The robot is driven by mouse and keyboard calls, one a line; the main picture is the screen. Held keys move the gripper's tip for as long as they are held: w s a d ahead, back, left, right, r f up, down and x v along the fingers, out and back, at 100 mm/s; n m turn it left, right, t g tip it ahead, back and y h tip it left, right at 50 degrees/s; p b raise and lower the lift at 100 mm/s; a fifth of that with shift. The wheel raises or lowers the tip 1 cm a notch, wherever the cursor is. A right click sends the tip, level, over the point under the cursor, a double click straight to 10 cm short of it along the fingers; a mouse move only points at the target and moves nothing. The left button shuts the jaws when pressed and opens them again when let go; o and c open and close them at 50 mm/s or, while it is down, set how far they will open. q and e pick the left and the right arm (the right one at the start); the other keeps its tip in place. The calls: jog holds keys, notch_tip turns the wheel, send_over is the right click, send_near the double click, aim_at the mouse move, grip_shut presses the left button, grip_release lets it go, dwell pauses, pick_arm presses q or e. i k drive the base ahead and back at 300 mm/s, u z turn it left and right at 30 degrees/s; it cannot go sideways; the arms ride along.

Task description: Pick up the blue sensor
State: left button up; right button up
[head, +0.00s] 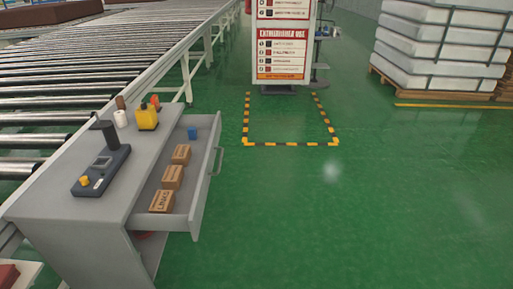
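A small blue block (192,133), the only thing here that looks like the blue sensor, lies at the far end of the open drawer (207,190) of a grey cabinet (52,212). Several brown cardboard boxes (172,177) stand in a row in the same drawer, nearer to me than the blue block. The block is apart from the boxes and its top is uncovered. Neither of my grippers is in the head view.
On the cabinet top are a dark device (101,170) with a yellow knob, a yellow container (147,117) and a white roll (120,118). A roller conveyor (75,85) runs behind at left. The green floor (350,210) at right is clear. An extinguisher sign (281,50) and wrapped pallets (440,48) stand farther back.

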aim_at(191, 130)
jog(key=z, duration=0.05)
jog(key=i, duration=1.05)
jog(key=u, duration=0.4)
